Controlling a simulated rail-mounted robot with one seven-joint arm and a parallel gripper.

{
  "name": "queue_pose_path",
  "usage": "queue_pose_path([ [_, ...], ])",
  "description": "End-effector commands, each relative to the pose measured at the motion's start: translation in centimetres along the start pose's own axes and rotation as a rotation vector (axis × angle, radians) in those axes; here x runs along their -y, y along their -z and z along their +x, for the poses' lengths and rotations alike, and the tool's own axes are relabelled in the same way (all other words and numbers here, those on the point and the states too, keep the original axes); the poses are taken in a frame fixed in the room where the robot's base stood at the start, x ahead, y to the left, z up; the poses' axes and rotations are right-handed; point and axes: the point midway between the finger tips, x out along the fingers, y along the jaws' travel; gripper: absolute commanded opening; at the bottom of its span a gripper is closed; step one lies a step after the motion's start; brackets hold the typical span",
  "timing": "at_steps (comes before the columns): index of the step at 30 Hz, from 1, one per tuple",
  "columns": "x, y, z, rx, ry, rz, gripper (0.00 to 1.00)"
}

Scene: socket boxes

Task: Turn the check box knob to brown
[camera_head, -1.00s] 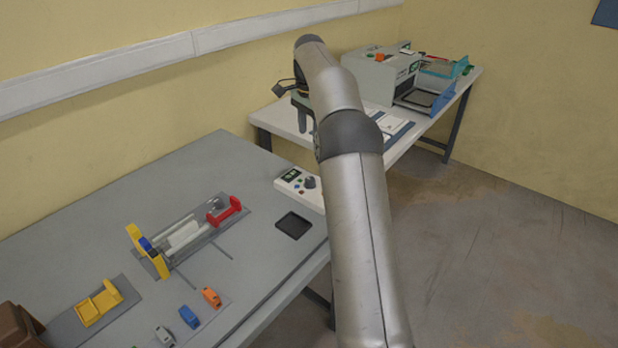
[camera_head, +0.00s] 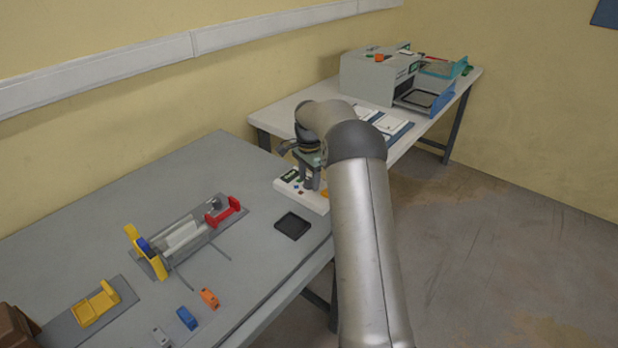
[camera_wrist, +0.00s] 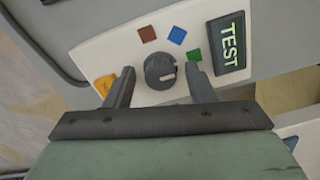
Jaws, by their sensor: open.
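The check box (camera_head: 285,190) is a white box at the right edge of the grey table, partly covered by my gripper in the head view. In the wrist view its white face (camera_wrist: 105,62) carries a dark grey round knob (camera_wrist: 160,71) with a light pointer mark. Brown (camera_wrist: 147,34), blue (camera_wrist: 177,35) and green (camera_wrist: 194,55) squares and an orange patch (camera_wrist: 104,85) lie around the knob. My gripper (camera_wrist: 160,82) is open, with one finger on each side of the knob; contact cannot be told.
A green TEST display (camera_wrist: 229,42) sits right of the knob. On the grey table are a black tray (camera_head: 293,225), a fixture with a red clamp (camera_head: 225,212), and orange (camera_head: 209,298) and blue (camera_head: 187,318) parts. A second table with a grey machine (camera_head: 370,78) stands behind.

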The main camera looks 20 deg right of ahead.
Motion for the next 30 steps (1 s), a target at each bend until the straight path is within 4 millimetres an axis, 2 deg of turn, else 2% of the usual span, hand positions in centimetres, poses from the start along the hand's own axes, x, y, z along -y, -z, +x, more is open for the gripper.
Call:
queue_pose_path([
  [8, 0.01, 0.0, 0.14, 0.0, 0.001, 0.0, 0.5],
  [12, 0.01, -0.01, 0.12, 0.0, 0.001, 0.0, 0.11],
  [13, 0.01, -0.01, 0.12, 0.0, 0.001, 0.0, 0.05],
  [22, 0.0, -0.01, 0.07, 0.0, 0.0, -0.02, 0.05],
  [30, 0.05, 0.0, -0.05, 0.0, 0.001, -0.152, 0.05],
])
